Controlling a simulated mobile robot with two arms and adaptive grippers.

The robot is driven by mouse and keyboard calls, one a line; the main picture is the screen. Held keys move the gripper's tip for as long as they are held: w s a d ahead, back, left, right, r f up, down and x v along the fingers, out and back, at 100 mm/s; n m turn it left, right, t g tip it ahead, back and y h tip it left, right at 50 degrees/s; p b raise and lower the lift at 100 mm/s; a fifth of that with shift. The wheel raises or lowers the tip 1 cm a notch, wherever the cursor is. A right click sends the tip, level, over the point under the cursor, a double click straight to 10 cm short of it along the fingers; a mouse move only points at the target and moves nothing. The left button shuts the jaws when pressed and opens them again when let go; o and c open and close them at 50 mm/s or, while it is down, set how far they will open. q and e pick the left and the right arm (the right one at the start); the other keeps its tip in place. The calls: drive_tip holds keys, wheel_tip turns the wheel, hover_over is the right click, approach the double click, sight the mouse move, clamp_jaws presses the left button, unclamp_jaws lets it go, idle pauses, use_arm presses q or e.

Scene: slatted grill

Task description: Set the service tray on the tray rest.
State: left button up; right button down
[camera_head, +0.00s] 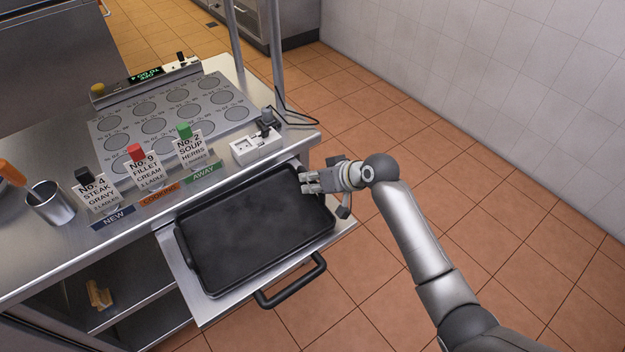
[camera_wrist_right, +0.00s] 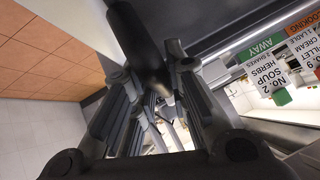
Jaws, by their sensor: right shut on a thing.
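The service tray (camera_head: 250,235) is a black, rectangular, rimmed tray. It lies over a pulled-out metal shelf (camera_head: 212,312) at the counter front, which seems to be the tray rest. I cannot tell whether the tray is fully seated on it. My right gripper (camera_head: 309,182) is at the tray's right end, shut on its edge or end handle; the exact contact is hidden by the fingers. In the right wrist view a dark bar (camera_wrist_right: 140,45) runs to between the fingers (camera_wrist_right: 165,98). My left gripper is not in view.
The shelf has a black bar handle (camera_head: 290,283) at its front. Ticket cards (camera_head: 145,167) stand along the counter, near a metal cup (camera_head: 50,203) and a white socket box (camera_head: 256,147). Open tiled floor (camera_head: 480,190) lies to the right, with a white wall beyond.

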drive_tip(key=shift+f, duration=0.55)
drive_tip(key=c, duration=1.3)
unclamp_jaws()
drive_tip(key=shift+c, duration=0.2)
drive_tip(key=shift+d, duration=0.1)
drive_tip(key=v, duration=1.2)
